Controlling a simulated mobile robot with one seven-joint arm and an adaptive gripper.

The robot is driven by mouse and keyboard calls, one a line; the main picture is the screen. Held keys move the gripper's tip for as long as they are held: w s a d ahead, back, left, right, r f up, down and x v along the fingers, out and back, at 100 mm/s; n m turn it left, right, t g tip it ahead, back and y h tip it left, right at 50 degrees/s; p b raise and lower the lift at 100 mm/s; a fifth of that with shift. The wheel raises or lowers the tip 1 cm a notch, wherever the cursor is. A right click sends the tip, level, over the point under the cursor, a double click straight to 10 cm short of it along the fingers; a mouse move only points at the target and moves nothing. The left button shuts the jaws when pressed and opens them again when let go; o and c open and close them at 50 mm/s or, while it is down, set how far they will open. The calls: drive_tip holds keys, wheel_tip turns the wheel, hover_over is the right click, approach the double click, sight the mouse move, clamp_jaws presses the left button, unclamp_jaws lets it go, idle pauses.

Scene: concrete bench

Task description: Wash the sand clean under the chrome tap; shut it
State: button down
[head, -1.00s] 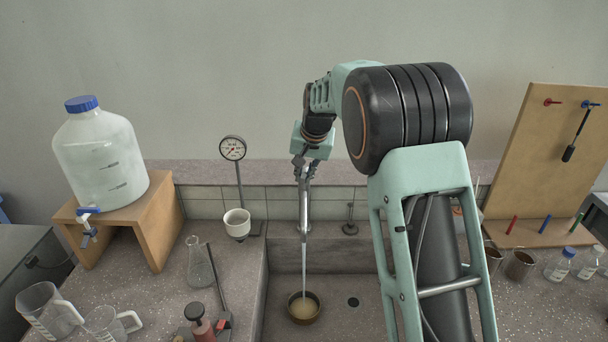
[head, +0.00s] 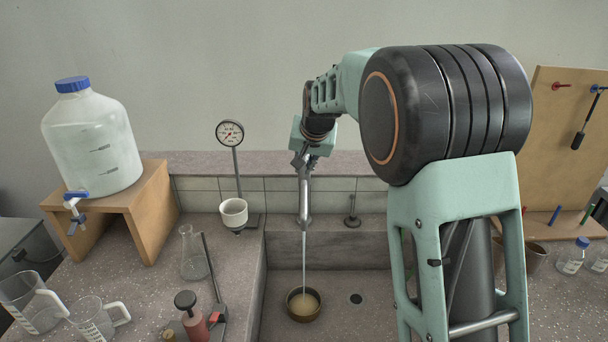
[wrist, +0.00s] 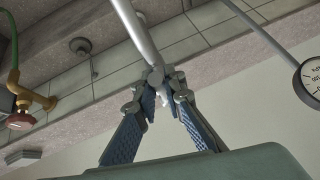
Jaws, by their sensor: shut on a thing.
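The chrome tap (head: 304,205) stands at the back of the sink. A thin stream of water runs from it into a round dark-rimmed pan (head: 303,317) on the sink floor. The pan holds pale tan, cloudy contents; sand grains cannot be made out. My gripper (head: 304,162) is at the top of the tap. In the wrist view my gripper (wrist: 163,90) has both fingers closed on the end of the tap, by a small pale part that looks like its lever. The tap's chrome pipe (wrist: 137,32) runs away from the fingertips. The fingers hide much of the lever.
A pressure gauge (head: 230,134) on a stand and a white cup (head: 233,212) are left of the tap. A large bottle (head: 90,140) stands on a wooden stand (head: 152,215). A flask (head: 192,258) and jugs (head: 35,305) stand front left. A pegboard (head: 556,135) is at right.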

drive_tip(key=shift+s+f+t+b, duration=0.15)
drive_tip(key=shift+f+t+b, duration=0.55)
drive_tip(key=shift+b, duration=1.35)
drive_tip(key=shift+f+b, duration=0.1)
drive_tip(key=shift+b, duration=0.5)
drive_tip(key=c, duration=2)
unclamp_jaws()
drive_tip(key=shift+r, duration=0.2)
drive_tip(key=v, duration=1.2)
drive_tip(key=shift+s+f, duration=0.2)
drive_tip(key=shift+f, duration=0.05)
